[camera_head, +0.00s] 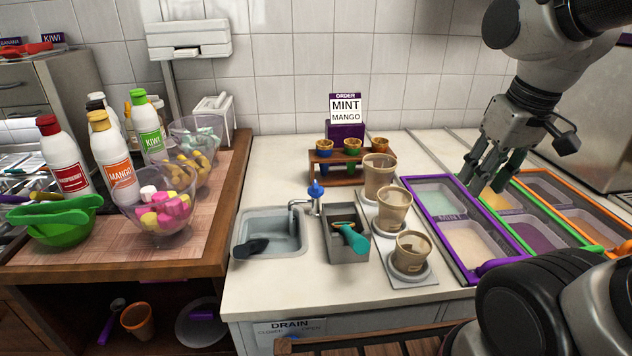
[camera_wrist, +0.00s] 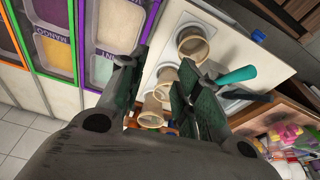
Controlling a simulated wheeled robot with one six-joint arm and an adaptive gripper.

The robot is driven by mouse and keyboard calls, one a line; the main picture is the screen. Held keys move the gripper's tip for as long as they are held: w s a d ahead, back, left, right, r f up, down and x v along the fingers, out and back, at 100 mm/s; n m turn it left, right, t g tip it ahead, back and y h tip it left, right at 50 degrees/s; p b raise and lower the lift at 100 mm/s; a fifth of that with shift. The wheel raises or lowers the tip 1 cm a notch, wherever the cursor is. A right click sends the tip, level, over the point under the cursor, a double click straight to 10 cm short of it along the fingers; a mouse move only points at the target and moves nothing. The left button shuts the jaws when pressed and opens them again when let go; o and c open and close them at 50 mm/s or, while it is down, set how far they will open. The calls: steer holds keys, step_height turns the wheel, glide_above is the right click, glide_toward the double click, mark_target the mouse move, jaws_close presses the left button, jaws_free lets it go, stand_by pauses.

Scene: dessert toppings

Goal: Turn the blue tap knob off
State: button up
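The blue tap knob (camera_head: 316,190) sits on top of the metal tap (camera_head: 302,206) at the back right corner of the small sink (camera_head: 272,236). My gripper (camera_head: 486,174) is well to the right of the tap, pointing down above the topping trays. Its fingers are apart and empty in the wrist view (camera_wrist: 155,88). The tap is not between the fingers, and whether water runs is too small to tell.
Several cups (camera_head: 393,209) stand right of a metal bin (camera_head: 346,246) holding a teal-handled scoop (camera_head: 352,236). A wooden cone rack (camera_head: 350,166) is behind. A black utensil (camera_head: 251,247) lies in the sink. Bottles and bowls crowd the wooden counter (camera_head: 232,190) at left.

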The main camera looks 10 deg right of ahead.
steer(key=w+a+f+n+g, duration=0.2)
steer(key=w+a+f, duration=0.1)
steer(key=w+a, duration=0.65)
steer(key=m+g, duration=0.1)
glide_above(316, 183)
steer(key=s, duration=0.2)
steer(key=shift+h, duration=0.4)
steer(key=f, duration=0.5)
steer(key=shift+w+d, duration=0.1)
steer(key=shift+d, duration=0.3)
steer(key=shift+w+a+r+m, duration=0.3)
steer(key=shift+w+r+m, duration=0.1)
steer(key=shift+w+r, duration=0.15)
steer(key=shift+w+a+r+m, duration=0.25)
steer(key=shift+w+r+m, duration=0.15)
steer(key=shift+w+r, duration=0.1)
steer(key=shift+s+d+m, duration=0.1)
steer(key=shift+s+m, duration=0.15)
steer(key=shift+m, duration=0.05)
steer(key=shift+f, duration=0.3)
step_height(316, 183, down, 7)
steer(key=shift+f, duration=0.15)
steer(key=shift+c, duration=0.5)
